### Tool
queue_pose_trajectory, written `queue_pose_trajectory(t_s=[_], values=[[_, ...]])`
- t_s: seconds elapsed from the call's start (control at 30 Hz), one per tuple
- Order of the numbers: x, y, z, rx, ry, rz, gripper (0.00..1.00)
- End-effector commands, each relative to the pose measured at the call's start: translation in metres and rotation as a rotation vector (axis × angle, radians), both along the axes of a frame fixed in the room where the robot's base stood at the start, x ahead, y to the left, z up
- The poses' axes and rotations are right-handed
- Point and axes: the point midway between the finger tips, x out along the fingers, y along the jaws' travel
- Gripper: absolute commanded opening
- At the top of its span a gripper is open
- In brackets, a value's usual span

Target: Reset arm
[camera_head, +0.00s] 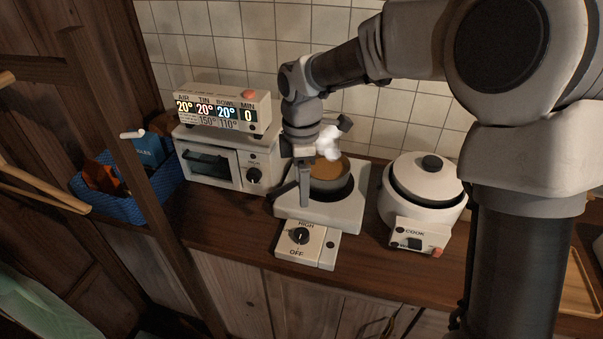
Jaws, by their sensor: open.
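My gripper (303,185) hangs in front of the pot (345,187) on the white hot plate (322,215). It points down from my arm, which reaches in from the right. The fingers look apart, and I see nothing between them. The pot holds a brown liquid, with a white puff like steam (328,143) above it. My gripper partly hides the pot's left side and the hot plate's left part. I cannot tell whether the fingers touch the pot.
A toaster oven (211,161) with a display box (222,109) on top stands left. A white rice cooker (424,183) stands right. A blue basket (157,196) holds packets at far left. A wooden post (147,170) crosses the left foreground. A tiled wall is behind.

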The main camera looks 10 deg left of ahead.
Motion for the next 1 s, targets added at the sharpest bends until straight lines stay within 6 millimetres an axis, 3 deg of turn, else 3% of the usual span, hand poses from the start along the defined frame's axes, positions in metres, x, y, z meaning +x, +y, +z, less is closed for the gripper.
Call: queue_pose_trajectory(t_s=[0.2,0.73,0.87,1.0], values=[[0.000,0.000,0.016,0.000,-0.001,0.002,0.81],[-0.001,-0.002,0.019,-0.002,-0.006,-0.013,0.81],[-0.007,-0.017,0.033,-0.012,-0.036,-0.097,0.81],[-0.021,-0.047,0.057,-0.022,-0.096,-0.282,0.81]])
